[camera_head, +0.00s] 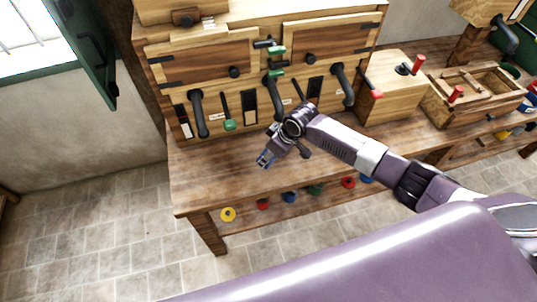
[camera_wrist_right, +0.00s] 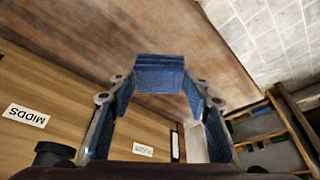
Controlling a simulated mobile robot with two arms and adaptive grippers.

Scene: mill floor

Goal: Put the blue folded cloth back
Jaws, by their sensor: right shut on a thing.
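My right gripper (camera_head: 268,153) is over the front part of the wooden bench top, in front of the wooden cabinet. In the right wrist view its two fingers (camera_wrist_right: 160,88) close in on a small dark-blue block with a woven look, which I take to be the blue folded cloth (camera_wrist_right: 160,75). In the head view only a small bluish patch shows at the fingertips. The cloth appears held above the wood; the exact gap cannot be told. My left gripper is in neither view.
The bench top (camera_head: 225,182) is clear left of my gripper. The cabinet (camera_head: 205,60) behind has several dark spouts and green-handled levers. A wooden box (camera_head: 390,90) and an open wooden tray (camera_head: 435,108) stand to the right.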

